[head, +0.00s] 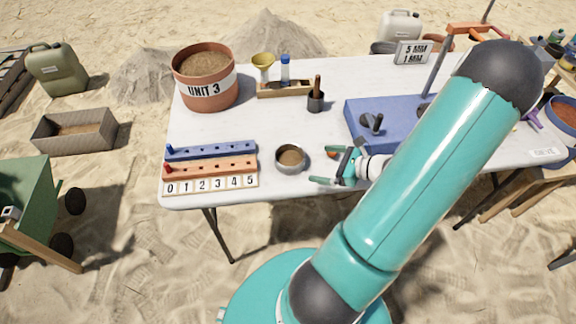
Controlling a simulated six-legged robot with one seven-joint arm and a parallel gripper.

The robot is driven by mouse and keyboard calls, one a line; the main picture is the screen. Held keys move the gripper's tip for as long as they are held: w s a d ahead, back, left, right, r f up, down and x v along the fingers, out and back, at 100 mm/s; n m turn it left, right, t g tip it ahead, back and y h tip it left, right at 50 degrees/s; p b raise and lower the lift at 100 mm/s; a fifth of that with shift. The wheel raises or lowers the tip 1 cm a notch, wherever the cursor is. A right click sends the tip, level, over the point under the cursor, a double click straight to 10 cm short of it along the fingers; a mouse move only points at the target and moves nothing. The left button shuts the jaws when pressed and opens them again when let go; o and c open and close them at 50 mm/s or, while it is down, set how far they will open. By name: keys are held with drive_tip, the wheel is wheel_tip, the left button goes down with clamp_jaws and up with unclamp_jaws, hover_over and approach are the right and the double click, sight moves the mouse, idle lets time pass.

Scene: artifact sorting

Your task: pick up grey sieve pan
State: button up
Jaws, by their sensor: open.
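The grey sieve pan (281,166) is a small round grey dish with brown sand in it. It sits upright on the white table (230,130) near the front edge, just right of the numbered strip. My gripper (325,167) is low over the table to the right of the pan. Its fingers are open and point left toward the pan, with nothing seen between them. The fingertips look apart from the pan's right side, with a small gap. My arm hides part of the table and of the blue device at right.
Left of the pan lie blue and red peg rails (210,150) and a numbered strip (211,185). Behind stand the UNIT 3 bucket (207,92), a wooden rack (285,90) and a dark brush cup (316,102). A blue device (365,108) stands at right. The table's middle is clear.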

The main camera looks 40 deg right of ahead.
drive_tip(key=shift+s+d+f+m+t+h, duration=0.3)
drive_tip(key=shift+s+d+f+m, duration=0.05)
drive_tip(key=shift+s+d+m, duration=0.1)
drive_tip(key=shift+w+f, duration=0.2)
drive_tip(key=shift+f, duration=0.05)
approach(279, 158)
drive_tip(key=x, duration=0.5)
drive_tip(key=shift+d, duration=0.1)
drive_tip(key=shift+r, duration=0.1)
drive_tip(key=c, duration=0.8)
drive_tip(key=shift+r, duration=0.2)
